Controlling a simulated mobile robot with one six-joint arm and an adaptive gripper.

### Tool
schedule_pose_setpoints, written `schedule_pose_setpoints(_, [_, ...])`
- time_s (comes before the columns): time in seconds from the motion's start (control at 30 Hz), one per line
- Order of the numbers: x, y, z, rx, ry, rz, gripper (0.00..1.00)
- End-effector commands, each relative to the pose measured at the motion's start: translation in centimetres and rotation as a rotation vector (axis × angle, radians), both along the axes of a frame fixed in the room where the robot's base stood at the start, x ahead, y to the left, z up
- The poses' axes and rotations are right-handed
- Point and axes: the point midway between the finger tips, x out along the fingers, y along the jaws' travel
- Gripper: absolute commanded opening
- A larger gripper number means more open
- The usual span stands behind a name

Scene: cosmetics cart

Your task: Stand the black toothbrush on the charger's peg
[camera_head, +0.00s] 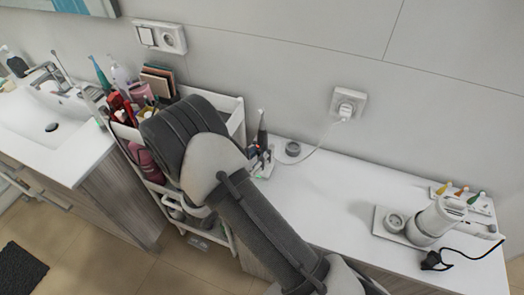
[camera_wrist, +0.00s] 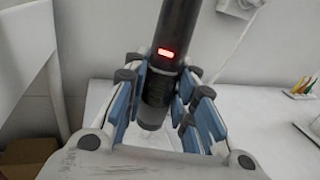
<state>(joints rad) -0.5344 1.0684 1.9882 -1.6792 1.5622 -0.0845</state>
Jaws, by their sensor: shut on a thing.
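The black toothbrush (camera_head: 262,128) stands roughly upright in my gripper (camera_head: 260,158), its head end up. In the wrist view the toothbrush (camera_wrist: 166,75) is a dark handle with a lit red mark, and the blue pads of my gripper (camera_wrist: 160,92) are shut around its lower part. The charger (camera_head: 293,149) looks like a small dark round base on the white counter, with a white cable. My gripper is just left of it in the head view. The charger's peg is too small to make out. The charger cannot be made out in the wrist view.
A white cart (camera_head: 235,122) full of cosmetics stands to the left, close to my arm. The cable runs to a wall socket (camera_head: 347,105). A white device with a black cord (camera_head: 432,222) lies on the counter (camera_head: 335,190) at right. The middle counter is clear.

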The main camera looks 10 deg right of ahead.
Motion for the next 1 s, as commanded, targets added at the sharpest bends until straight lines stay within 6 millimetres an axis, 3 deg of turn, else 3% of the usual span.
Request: schedule_pose_setpoints(1.0, [0.0,0.0,-1.2,-0.001,-0.001,0.000,0.00])
